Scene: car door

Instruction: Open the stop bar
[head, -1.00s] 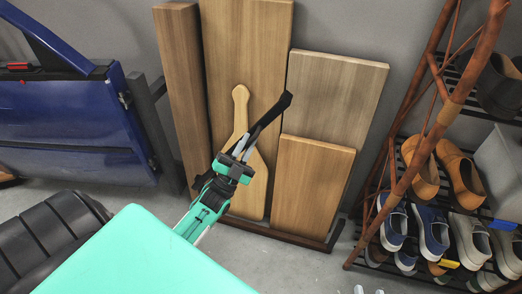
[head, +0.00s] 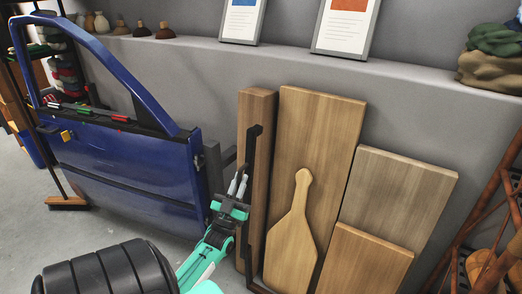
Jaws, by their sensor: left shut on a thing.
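A dark bar with a bent top end (head: 252,158), seemingly the stop bar, stands nearly upright in front of the wooden boards. My left gripper (head: 239,184) is at the bar's left side, shut on it; the exact contact is hard to see. The blue car door (head: 130,180) stands at the left, with small red, green and yellow parts near its window edge. A short grey post (head: 213,170) is at the door's right edge, just behind my gripper. My right gripper is not in view.
Several wooden boards (head: 315,140) and a paddle-shaped board (head: 291,235) lean on the wall close to the bar. A ledge (head: 400,80) carries two framed pictures. A brown rack (head: 490,215) is at the right. Floor (head: 25,210) shows at the left.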

